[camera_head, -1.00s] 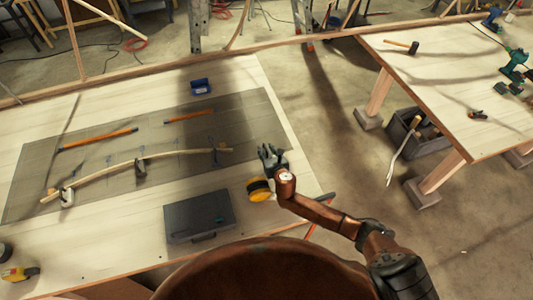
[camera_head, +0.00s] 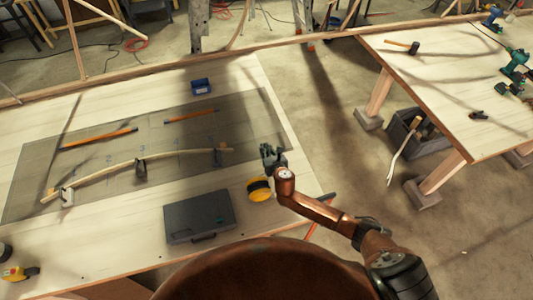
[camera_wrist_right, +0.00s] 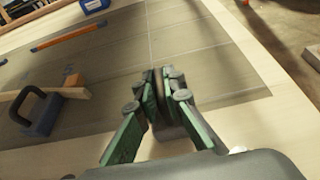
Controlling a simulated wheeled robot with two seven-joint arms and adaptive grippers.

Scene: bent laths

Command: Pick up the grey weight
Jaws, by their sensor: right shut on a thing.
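My right gripper (camera_head: 269,151) is over the right edge of the dark mat. In the right wrist view its green-padded fingers (camera_wrist_right: 160,82) are closed around a thin dark upright part, which looks like the handle of the grey weight. A greyish block (camera_wrist_right: 168,133) shows low between the fingers; the rest is hidden by them. In the head view the held weight is hidden behind the gripper. Another weight, blue-grey with a black handle (camera_wrist_right: 42,114), stands at the lath's end in the wrist view. My left gripper is not in view.
A bent lath (camera_head: 105,172) lies on the mat (camera_head: 250,118) with several weights along it, including a pale one (camera_head: 67,198) and a dark one (camera_head: 140,171). A yellow tape roll (camera_head: 259,190) and a grey case (camera_head: 199,216) stand close to my right gripper. A blue box (camera_head: 200,86) is behind.

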